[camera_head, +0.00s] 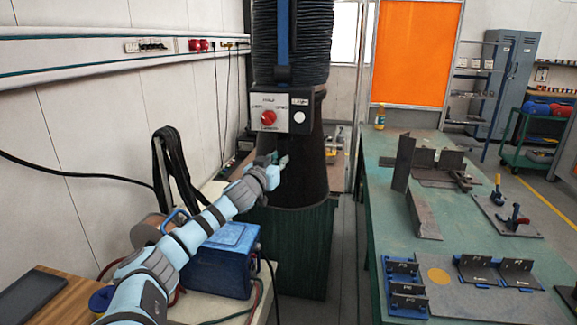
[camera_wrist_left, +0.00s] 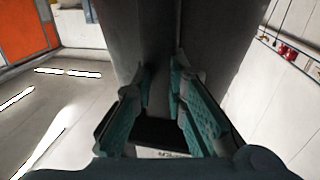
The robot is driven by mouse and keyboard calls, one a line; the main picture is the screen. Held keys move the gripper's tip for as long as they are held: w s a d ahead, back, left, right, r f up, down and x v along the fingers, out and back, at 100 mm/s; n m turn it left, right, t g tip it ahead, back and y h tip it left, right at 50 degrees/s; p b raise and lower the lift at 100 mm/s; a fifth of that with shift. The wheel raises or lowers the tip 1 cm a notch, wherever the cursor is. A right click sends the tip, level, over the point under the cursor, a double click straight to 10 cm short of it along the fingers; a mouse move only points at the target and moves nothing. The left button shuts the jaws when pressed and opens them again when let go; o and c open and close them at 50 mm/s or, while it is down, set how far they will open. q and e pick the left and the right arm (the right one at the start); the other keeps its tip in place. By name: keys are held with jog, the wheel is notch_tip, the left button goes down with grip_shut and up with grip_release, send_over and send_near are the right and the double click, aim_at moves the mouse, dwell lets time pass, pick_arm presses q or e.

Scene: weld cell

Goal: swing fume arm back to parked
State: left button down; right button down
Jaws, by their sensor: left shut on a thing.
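The fume arm's dark tapered hood (camera_head: 303,165) hangs in the middle of the head view, below a black ribbed hose (camera_head: 307,45). A control box (camera_head: 283,112) with a red knob is on the hood's upper front. My left gripper (camera_head: 280,162) reaches in from the left and touches the hood's front. In the left wrist view, the fingers (camera_wrist_left: 160,105) are on both sides of a narrow upright grey part of the fume arm (camera_wrist_left: 160,88), with the dark hood behind it. The gripper is shut on this part; its exact shape is partly hidden. My right gripper is out of view.
A green worktable (camera_head: 390,170) with steel plates and clamps stands to the right. A blue machine (camera_head: 225,258) sits on a bench under my left arm. A dark green bin (camera_head: 295,250) stands beneath the hood. A narrow floor strip separates the bin and worktable.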

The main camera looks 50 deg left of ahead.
pick_arm(q)
jog(key=shift+d+f, duration=0.1)
jog(key=c, duration=1.6)
grip_release()
jog(key=shift+w+d, duration=0.3)
jog(key=shift+w, duration=0.15)
jog(key=shift+s+a, duration=0.1)
